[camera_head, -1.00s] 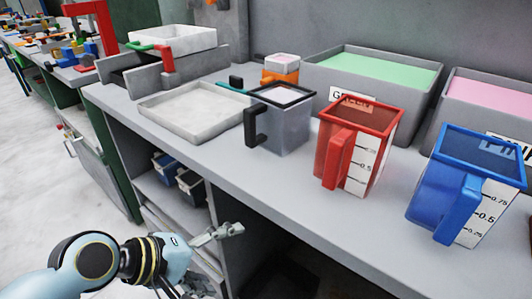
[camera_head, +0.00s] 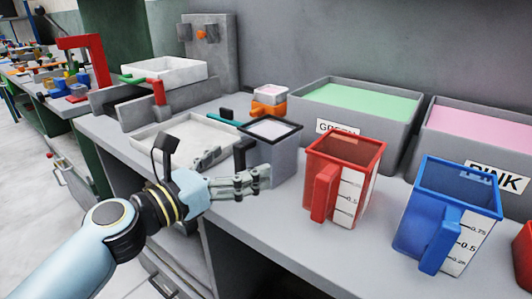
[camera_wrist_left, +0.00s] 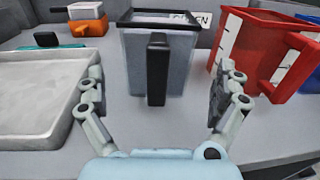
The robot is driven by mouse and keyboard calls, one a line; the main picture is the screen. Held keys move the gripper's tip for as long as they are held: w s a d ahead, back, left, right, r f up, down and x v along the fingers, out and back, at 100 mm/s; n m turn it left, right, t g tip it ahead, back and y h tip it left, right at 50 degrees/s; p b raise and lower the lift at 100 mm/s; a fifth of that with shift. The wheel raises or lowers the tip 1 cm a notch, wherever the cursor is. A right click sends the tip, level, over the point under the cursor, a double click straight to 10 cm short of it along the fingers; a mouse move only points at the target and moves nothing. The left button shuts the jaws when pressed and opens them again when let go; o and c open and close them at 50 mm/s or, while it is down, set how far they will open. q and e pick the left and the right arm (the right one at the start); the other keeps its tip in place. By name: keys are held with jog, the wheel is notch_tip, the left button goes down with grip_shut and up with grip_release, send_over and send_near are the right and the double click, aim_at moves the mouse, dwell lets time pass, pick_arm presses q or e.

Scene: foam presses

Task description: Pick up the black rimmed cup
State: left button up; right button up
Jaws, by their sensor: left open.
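The black rimmed cup (camera_head: 283,152) is a clear grey square cup with a black rim and black handle. It stands upright on the grey counter. My left gripper (camera_head: 240,172) is open in front of it, at its handle side. In the left wrist view the cup (camera_wrist_left: 178,68) is ahead, with its handle facing me between the two open fingers (camera_wrist_left: 160,95) of my left gripper. I see no finger clearly touching the cup. My right gripper is in neither view.
A red measuring cup (camera_head: 368,155) stands close to the right, and a blue one (camera_head: 455,185) farther right. A white tray (camera_head: 165,140) lies to the left. Bins of green (camera_head: 355,101) and pink (camera_head: 475,134) material stand behind. An orange item (camera_head: 268,108) sits behind the cup.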

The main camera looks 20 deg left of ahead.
aim_at(254, 155)
pick_arm(q)
jog(key=x, duration=0.6)
jog(key=shift+w+f, duration=0.2)
jog(key=shift+w, duration=0.05)
jog(key=c, duration=1)
jog(key=shift+o, duration=0.2)
